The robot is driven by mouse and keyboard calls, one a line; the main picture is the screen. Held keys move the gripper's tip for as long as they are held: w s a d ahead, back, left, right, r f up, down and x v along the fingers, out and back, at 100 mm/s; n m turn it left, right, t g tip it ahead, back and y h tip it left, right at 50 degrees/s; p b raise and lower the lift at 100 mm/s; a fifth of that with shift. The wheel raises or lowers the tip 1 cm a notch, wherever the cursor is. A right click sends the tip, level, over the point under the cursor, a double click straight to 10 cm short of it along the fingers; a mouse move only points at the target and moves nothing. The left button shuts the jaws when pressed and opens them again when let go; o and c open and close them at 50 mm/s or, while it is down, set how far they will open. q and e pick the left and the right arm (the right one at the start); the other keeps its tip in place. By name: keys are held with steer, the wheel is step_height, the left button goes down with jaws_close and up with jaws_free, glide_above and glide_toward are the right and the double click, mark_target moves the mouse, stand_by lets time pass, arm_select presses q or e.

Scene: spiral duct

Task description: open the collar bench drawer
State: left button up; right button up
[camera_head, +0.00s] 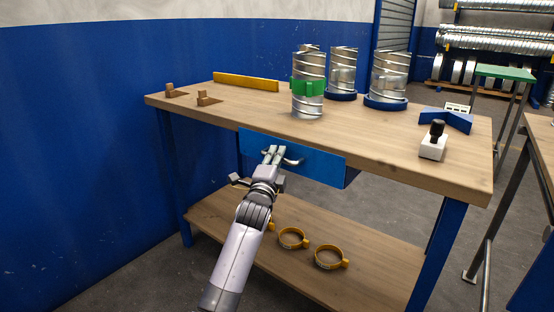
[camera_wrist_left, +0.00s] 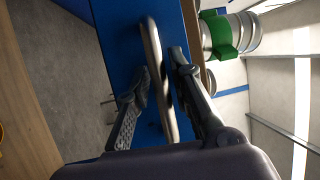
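The bench drawer has a blue front (camera_head: 318,163) and hangs under the front edge of the wooden bench top (camera_head: 235,107). I see no opening above the front, so it looks closed. A silver bar handle (camera_head: 293,161) is on the front. My left gripper (camera_head: 274,156) is at the handle. In the left wrist view the handle (camera_wrist_left: 152,50) runs between the two fingers of the left gripper (camera_wrist_left: 160,88). The fingers are apart, with the right one close to the bar and a gap on the left. My right gripper is not in view.
On the bench top stand several spiral duct pieces, one with a green collar (camera_head: 308,88), plus a yellow bar (camera_head: 246,82) and a white block with a black knob (camera_head: 433,147). Yellow rings (camera_head: 293,238) lie on the lower shelf (camera_head: 375,265). A blue wall is at left.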

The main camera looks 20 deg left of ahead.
arm_select(q)
jaws_close()
stand_by(0.6)
